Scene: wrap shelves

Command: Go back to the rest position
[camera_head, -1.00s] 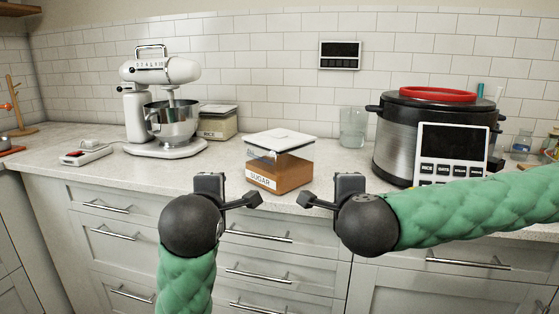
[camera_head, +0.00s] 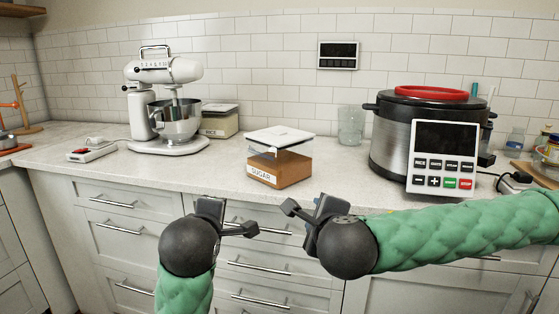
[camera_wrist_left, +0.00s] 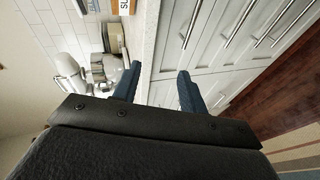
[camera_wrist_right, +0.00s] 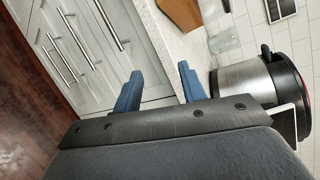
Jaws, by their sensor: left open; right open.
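My left gripper (camera_head: 228,222) is in front of the counter's front edge in the head view, with its jaws open and empty. In the left wrist view its two blue fingers (camera_wrist_left: 157,88) are apart with nothing between them. My right gripper (camera_head: 303,214) is also in front of the counter edge, open and tilted. In the right wrist view its two blue fingers (camera_wrist_right: 158,88) are apart and empty.
A stand mixer (camera_head: 168,100) and a rice container (camera_head: 219,121) stand at the back left. A glass (camera_head: 350,126) and a large cooker (camera_head: 392,143) with a control panel (camera_head: 444,158) stand at the right. Drawers (camera_head: 130,215) lie below the counter (camera_head: 215,176).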

